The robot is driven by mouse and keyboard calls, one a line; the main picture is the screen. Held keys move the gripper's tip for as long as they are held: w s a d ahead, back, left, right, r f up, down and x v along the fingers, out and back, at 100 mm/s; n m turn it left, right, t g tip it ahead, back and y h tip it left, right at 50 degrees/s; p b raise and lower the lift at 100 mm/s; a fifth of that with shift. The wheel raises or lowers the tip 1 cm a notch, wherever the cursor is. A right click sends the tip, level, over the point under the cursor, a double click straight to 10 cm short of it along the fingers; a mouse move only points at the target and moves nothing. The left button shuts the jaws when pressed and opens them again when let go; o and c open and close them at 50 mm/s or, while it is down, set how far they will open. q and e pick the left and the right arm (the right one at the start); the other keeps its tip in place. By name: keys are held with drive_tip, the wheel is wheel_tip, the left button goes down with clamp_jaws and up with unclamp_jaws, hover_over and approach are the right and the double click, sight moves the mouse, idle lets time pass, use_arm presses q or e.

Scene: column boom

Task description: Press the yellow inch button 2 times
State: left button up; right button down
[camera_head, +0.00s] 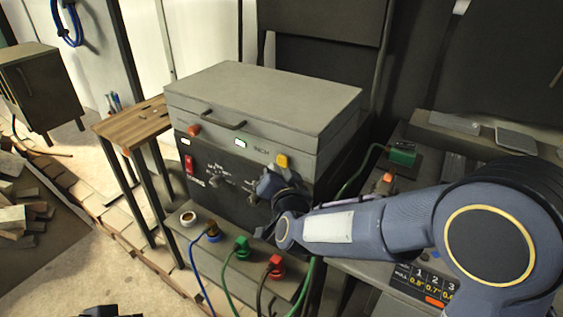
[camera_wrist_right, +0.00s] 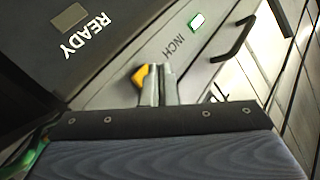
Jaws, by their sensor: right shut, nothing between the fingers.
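The yellow inch button (camera_head: 282,160) is on the front of the grey welder box, right of the INCH label. It also shows in the right wrist view (camera_wrist_right: 140,77), just left of my fingertips and partly hidden by them. My right gripper (camera_head: 272,183) is shut and empty, at the box front just below the button in the head view. In the right wrist view its fingertips (camera_wrist_right: 160,72) are very close to the button; I cannot tell whether they touch it. A dark piece at the bottom edge, apparently my left gripper (camera_head: 110,312), is mostly cut off.
A lit green indicator (camera_head: 240,143) and a handle (camera_head: 222,119) are left of the button. A red switch (camera_head: 189,165) and knobs are lower on the panel. Coloured cable plugs (camera_head: 242,246) stand below. A wooden side table (camera_head: 135,122) is at the left.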

idle(0.7)
drive_tip(key=shift+w+d, duration=0.25)
drive_tip(key=shift+w, duration=0.1)
drive_tip(key=shift+w+d+b, duration=0.35)
drive_tip(key=shift+w+b, duration=0.05)
drive_tip(key=shift+b, duration=0.1)
idle(0.6)
idle(0.4)
drive_tip(key=shift+s+a, duration=0.55)
drive_tip(key=shift+s, duration=0.2)
drive_tip(key=s+a, duration=0.1)
drive_tip(key=s, duration=0.1)
drive_tip(key=s+a+p, duration=0.1)
drive_tip(key=s+a, duration=0.1)
